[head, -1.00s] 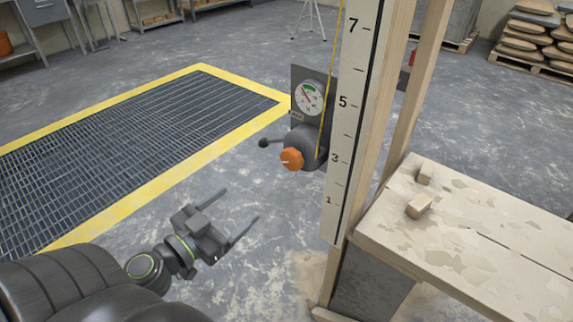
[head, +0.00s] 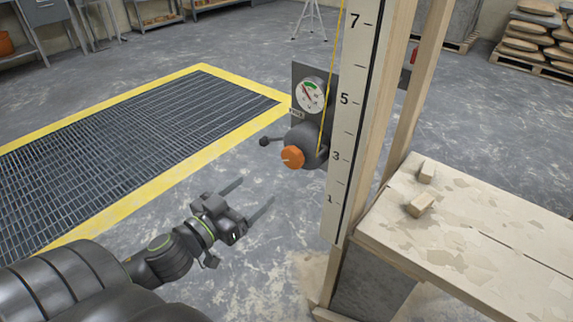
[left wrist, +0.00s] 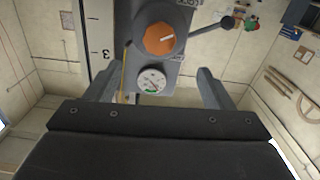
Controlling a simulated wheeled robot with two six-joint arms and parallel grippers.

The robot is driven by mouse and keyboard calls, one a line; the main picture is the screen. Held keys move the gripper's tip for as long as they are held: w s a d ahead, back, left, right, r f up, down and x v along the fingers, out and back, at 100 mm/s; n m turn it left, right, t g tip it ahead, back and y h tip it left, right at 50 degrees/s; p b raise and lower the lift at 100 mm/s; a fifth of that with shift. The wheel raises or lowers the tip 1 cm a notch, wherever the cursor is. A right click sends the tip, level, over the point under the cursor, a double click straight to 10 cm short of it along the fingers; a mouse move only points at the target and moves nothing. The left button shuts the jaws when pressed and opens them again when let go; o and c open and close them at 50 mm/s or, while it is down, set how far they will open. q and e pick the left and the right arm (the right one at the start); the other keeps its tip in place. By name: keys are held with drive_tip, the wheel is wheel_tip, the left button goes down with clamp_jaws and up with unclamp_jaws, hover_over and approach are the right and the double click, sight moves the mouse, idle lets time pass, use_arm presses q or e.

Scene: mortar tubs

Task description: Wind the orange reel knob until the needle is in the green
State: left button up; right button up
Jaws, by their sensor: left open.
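The orange reel knob (head: 293,158) sits on the front of a dark reel housing, below a round gauge (head: 311,96) on a grey panel. The gauge has a green band at its top; its needle points up and left, seemingly just left of the green, though it is small. In the left wrist view the scene is upside down: the knob (left wrist: 159,39) with its white mark is above the gauge (left wrist: 151,80). My left gripper (head: 256,191) is open and empty, left of and below the knob, not touching it. My right gripper is not in view.
A black-balled lever (head: 264,142) sticks out left of the reel. A yellow line (head: 329,75) rises beside the numbered scale post (head: 344,110). A plastered bench (head: 470,235) stands at right. A yellow-edged floor grate (head: 130,145) lies at left. The space between gripper and knob is clear.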

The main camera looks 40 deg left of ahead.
sight(290, 161)
use_arm(q)
drive_tip(key=w+b, duration=0.1)
drive_tip(key=w, duration=0.3)
drive_tip(key=w+b, duration=0.1)
drive_tip(key=w, duration=0.3)
drive_tip(key=w+d+b, duration=0.1)
drive_tip(key=w, duration=0.3)
drive_tip(key=shift+w+b, duration=0.35)
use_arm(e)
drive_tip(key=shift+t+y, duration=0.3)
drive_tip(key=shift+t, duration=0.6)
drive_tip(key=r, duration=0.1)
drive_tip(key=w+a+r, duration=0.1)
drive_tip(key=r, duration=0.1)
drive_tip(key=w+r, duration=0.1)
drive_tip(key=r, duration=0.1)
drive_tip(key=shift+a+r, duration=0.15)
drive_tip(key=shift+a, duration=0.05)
use_arm(q)
drive_tip(key=shift+c, duration=0.5)
drive_tip(key=c, duration=0.9)
drive_tip(key=shift+m, duration=0.4)
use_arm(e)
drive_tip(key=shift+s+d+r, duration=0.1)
